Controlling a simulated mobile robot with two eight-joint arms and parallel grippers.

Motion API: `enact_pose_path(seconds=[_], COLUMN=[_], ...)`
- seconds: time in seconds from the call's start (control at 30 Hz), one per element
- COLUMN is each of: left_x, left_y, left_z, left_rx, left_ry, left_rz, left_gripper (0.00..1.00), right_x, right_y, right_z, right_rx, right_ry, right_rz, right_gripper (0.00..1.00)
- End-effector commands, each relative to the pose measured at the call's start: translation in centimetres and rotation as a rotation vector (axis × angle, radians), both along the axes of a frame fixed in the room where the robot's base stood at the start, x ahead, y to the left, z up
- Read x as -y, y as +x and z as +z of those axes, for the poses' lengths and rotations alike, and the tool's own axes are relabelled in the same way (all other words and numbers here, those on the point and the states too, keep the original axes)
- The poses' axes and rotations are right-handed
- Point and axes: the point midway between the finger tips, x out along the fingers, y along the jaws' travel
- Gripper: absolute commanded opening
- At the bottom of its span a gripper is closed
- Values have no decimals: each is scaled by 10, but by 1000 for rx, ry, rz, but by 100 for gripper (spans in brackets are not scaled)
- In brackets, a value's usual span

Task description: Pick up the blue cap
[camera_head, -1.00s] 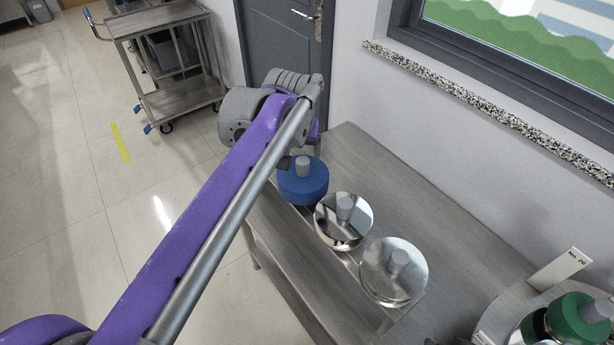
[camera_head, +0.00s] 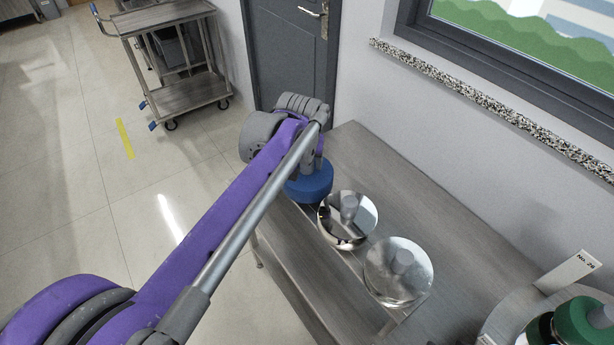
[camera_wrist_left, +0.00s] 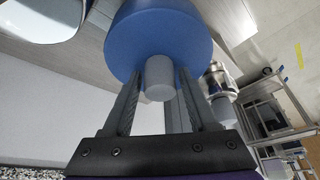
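The blue cap (camera_head: 310,187) is a thick blue disc with a grey knob on top. It sits at the far end of a row on the grey bench (camera_head: 395,180). My left gripper (camera_head: 311,163) is directly above it, pointing down, and partly hides the cap in the head view. In the left wrist view, the blue cap (camera_wrist_left: 165,35) shows with its grey knob between the two fingers of my left gripper (camera_wrist_left: 160,84). The fingers stand apart with thin gaps beside the knob, so the gripper looks open. My right gripper is not in view.
Two shiny metal caps with grey knobs, a middle one (camera_head: 340,232) and a nearer one (camera_head: 395,283), stand beside the blue cap. A green cap (camera_head: 585,322) is at lower right, near a label card (camera_head: 568,270). A wall and window sill (camera_head: 480,100) bound the bench.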

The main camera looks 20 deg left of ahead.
Motion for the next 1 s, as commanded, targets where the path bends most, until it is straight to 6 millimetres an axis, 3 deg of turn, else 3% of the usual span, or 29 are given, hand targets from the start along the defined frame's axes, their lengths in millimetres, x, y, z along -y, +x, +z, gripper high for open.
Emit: enact_pose_path(seconds=[0.03,0.3,1.0], left_x=[0,0,0], left_y=[0,0,0], left_z=[0,0,0], left_rx=[0,0,0], left_ry=[0,0,0], left_rz=[0,0,0], left_gripper=[48,0,0], right_x=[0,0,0], right_y=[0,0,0], right_z=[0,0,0], right_rx=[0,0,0], right_ry=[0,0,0], right_rz=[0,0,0], right_gripper=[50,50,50])
